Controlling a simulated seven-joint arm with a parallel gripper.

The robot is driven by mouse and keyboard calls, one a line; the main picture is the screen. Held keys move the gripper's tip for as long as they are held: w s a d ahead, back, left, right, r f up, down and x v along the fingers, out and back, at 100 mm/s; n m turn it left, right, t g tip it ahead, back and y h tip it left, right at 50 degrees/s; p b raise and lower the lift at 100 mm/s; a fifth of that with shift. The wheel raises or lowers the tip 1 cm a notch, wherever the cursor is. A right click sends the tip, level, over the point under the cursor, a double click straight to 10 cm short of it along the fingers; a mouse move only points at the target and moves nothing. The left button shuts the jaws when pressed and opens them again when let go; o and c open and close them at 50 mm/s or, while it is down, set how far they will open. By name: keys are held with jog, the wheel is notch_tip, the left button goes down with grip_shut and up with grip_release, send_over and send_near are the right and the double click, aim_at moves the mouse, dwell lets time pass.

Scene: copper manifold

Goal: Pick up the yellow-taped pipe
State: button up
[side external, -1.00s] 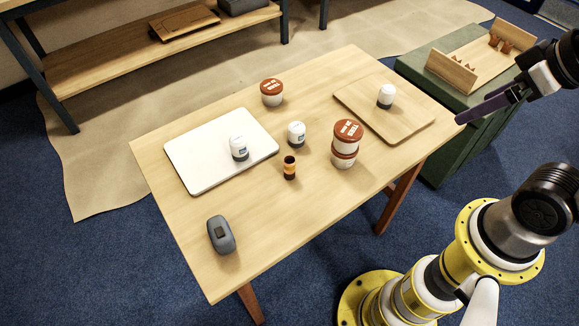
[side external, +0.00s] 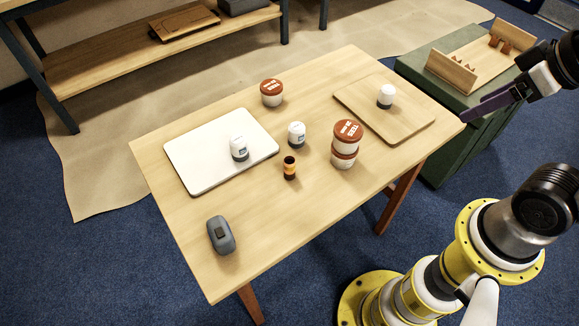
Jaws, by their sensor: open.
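The yellow-taped pipe (side external: 289,168) is a short dark copper-brown tube with a yellow band around its middle. It stands upright near the middle of the wooden table (side external: 220,275). My gripper (side external: 466,118) is at the right, beyond the table's right corner, with its purple fingers pointing left. It is open and holds nothing visible. It is well apart from the pipe.
Two stacked red-lidded tubs (side external: 345,157) stand just right of the pipe. A white jar (side external: 296,134) is close behind it. A white board (side external: 190,165) bears another jar (side external: 239,149). A wooden board (side external: 415,125) bears a jar (side external: 385,96). A grey device (side external: 221,236) lies front left.

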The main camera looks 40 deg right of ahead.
jog(key=w+r+n, duration=0.4)
jog(key=n, duration=0.1)
jog(key=n+g, duration=0.6)
jog(key=n, duration=0.9)
send_over(290, 160)
notch_tip(290, 160, down, 20)
jog(key=r, duration=0.1)
jog(key=f, duration=0.7)
jog(key=shift+w+d+f, duration=0.1)
jog(key=shift+d+f, duration=0.05)
jog(key=shift+d, duration=0.05)
jog(key=shift+a+f, duration=0.2)
jog(key=shift+f, duration=2.8)
